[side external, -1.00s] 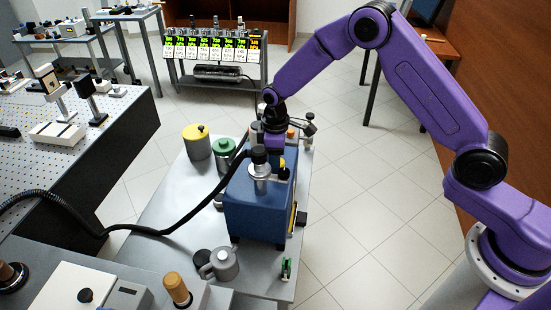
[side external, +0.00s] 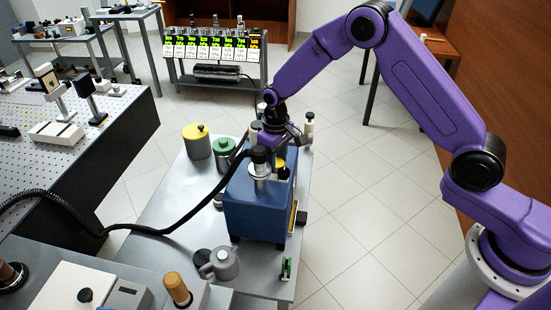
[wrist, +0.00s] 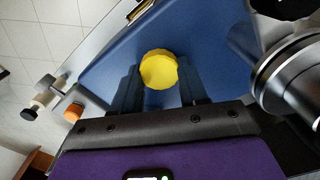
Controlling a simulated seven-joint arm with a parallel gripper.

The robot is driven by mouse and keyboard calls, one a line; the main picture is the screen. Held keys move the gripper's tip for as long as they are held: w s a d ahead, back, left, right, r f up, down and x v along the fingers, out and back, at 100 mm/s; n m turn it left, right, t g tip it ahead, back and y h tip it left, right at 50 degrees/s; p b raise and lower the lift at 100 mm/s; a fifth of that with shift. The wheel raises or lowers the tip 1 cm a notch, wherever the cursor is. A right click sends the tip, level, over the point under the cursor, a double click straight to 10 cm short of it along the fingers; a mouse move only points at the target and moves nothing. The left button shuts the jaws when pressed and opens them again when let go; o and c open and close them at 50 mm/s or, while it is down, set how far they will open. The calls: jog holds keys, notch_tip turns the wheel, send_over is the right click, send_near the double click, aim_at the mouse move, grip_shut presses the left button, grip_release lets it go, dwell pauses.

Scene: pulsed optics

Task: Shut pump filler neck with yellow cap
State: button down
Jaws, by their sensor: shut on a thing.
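The blue pump (side external: 257,211) stands on the grey cart. In the wrist view the yellow cap (wrist: 159,69) is round with a ridged edge and sits between the two dark fingers of my gripper (wrist: 158,80), which is shut on it. The cap is over the pump's blue top (wrist: 215,58). The filler neck is not visible, so I cannot tell whether the cap is seated on it. In the side view my gripper (side external: 277,150) is low over the pump's top, partly hidden behind the metal fitting. A bit of yellow (side external: 280,163) shows there.
A metal fitting with a black hose (side external: 172,230) stands close beside my gripper; its flange (wrist: 285,85) fills the wrist view's right. An orange cap (wrist: 73,112) is near the pump. Yellow-lidded (side external: 197,141) and green-lidded (side external: 224,148) cans and a grey jug (side external: 220,264) stand on the cart.

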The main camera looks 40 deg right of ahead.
jog(key=m, duration=0.3)
jog(key=shift+r, duration=0.25)
jog(key=shift+w+m, duration=0.1)
jog(key=shift+m, duration=0.2)
jog(key=shift+m, duration=1.7)
jog(key=c, duration=0.5)
grip_release()
notch_tip(320, 180, up, 21)
jog(key=shift+r, duration=0.15)
